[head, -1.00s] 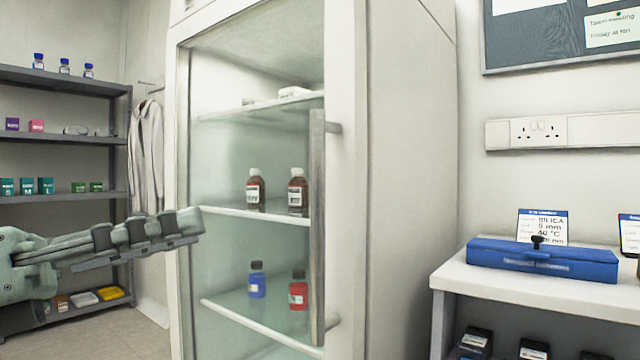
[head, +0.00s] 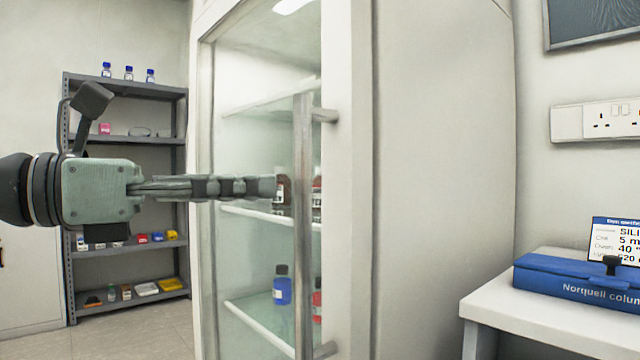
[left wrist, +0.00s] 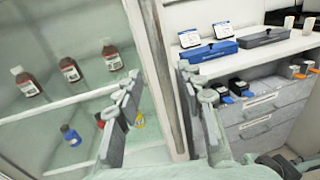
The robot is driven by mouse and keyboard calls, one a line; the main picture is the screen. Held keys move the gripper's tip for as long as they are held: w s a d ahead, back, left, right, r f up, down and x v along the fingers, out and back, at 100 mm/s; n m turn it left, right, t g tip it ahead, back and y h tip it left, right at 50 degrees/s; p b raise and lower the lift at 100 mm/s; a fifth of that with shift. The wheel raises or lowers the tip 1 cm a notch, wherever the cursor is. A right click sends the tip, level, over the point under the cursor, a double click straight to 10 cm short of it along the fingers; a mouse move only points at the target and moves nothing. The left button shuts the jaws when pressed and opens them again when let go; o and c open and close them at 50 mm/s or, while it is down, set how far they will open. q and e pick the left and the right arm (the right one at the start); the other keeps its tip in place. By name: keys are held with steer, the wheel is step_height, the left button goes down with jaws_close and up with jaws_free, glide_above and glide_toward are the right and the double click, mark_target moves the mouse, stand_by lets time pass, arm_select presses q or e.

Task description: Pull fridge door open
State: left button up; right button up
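The fridge door (head: 258,145) is glass in a white frame and looks closed. Its upright grey bar handle (head: 303,235) runs along the door's right side. My left gripper (head: 274,187) is level, pointing right, with its tips just left of the handle in the head view; whether they touch it I cannot tell. In the left wrist view the two fingers (left wrist: 157,77) are apart, and the handle (left wrist: 160,60) passes through the gap between them. My right gripper is in neither view.
Bottles stand on shelves behind the glass, including a blue one (head: 282,286). A grey shelf rack (head: 68,200) stands at the left. A white bench (head: 500,305) with a blue box (head: 575,290) is at the right. Drawers (left wrist: 265,125) show below the bench in the wrist view.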

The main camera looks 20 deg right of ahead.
mark_target(301, 185)
arm_select(q)
steer(key=d, duration=0.4)
steer(key=w+d, duration=0.1)
steer(key=d, duration=0.2)
jaws_close()
stand_by(0.4)
